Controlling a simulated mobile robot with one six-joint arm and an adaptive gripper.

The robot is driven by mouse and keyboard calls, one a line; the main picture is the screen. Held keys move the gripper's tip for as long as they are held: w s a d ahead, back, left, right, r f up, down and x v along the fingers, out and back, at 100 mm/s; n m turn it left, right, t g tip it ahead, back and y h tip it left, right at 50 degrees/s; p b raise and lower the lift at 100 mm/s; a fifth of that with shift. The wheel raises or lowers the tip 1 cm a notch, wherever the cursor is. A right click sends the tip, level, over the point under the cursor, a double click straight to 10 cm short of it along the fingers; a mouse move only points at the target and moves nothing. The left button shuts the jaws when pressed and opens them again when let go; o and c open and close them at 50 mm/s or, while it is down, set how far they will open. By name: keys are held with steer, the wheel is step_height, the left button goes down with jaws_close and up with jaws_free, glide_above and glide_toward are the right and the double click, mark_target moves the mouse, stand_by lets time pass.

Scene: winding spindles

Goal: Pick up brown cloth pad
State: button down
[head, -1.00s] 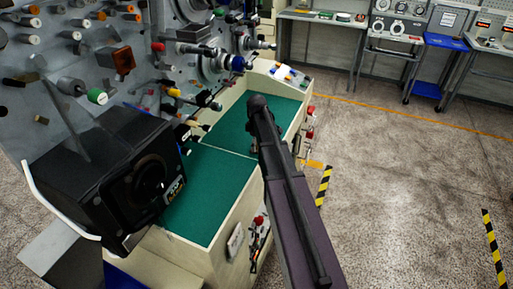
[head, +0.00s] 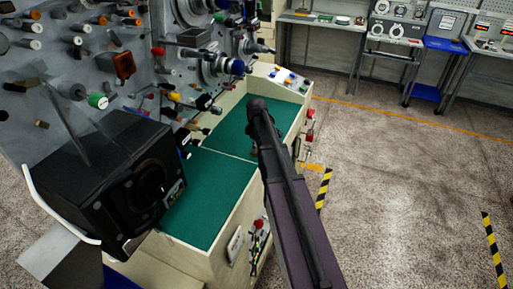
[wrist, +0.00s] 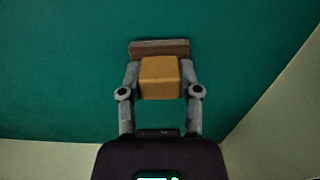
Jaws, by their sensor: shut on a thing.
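A tan-brown, block-shaped pad (wrist: 159,80), which I take for the brown cloth pad, sits between the two fingers of my gripper (wrist: 159,70) in the wrist view. The fingers press on its left and right sides, so the gripper is shut on it. A darker brown flat bar (wrist: 159,48) shows just beyond the pad; whether they touch cannot be told. Behind both is the green mat (wrist: 60,70).
A panel of spindles and knobs (head: 105,60) rises left of the bench. A black boxy unit (head: 110,185) stands at the near left. Pale rims (head: 215,235) edge the green top. The floor right of the bench (head: 400,190) is clear. Instrument tables stand at the back.

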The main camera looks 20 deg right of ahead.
steer(key=shift+r+p, duration=1.6)
steer(key=shift+r, duration=0.1)
steer(key=s+d+r+p, duration=0.1)
steer(key=s, duration=1.5)
steer(key=shift+r, duration=0.2)
steer(key=c, duration=0.8)
jaws_free()
steer(key=c, duration=0.5)
steer(key=shift+s, duration=0.15)
